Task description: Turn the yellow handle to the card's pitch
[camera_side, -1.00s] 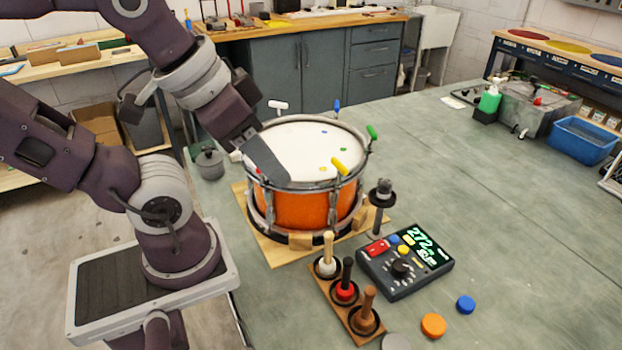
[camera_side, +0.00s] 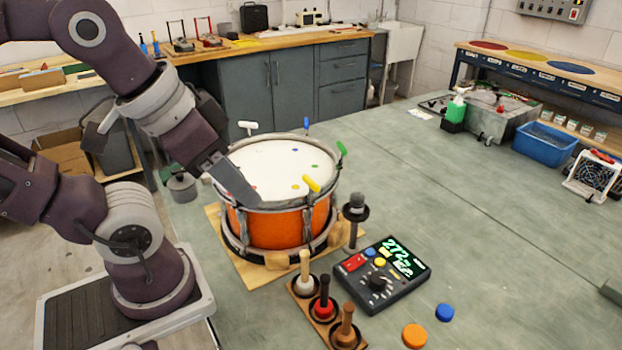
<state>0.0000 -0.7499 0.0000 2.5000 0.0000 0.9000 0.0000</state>
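An orange drum (camera_side: 278,228) with a white head stands upright on a wooden base. The yellow handle (camera_side: 311,184) sits on its rim at the front right, next to a yellow dot on the head. My gripper (camera_side: 236,182) is at the drum's left front rim, apart from the yellow handle. One flat grey finger shows; whether the gripper is open or shut is hidden. A dark meter (camera_side: 383,278) with knobs shows green digits that look like 272. A small white card (camera_side: 419,114) lies far back on the bench; its writing is too small to read.
White (camera_side: 247,126), blue (camera_side: 306,125) and green (camera_side: 342,149) handles stand around the rim. A mallet rack (camera_side: 324,311), a dark post (camera_side: 355,212) and loose blue (camera_side: 444,312) and orange (camera_side: 414,335) discs are near the drum.

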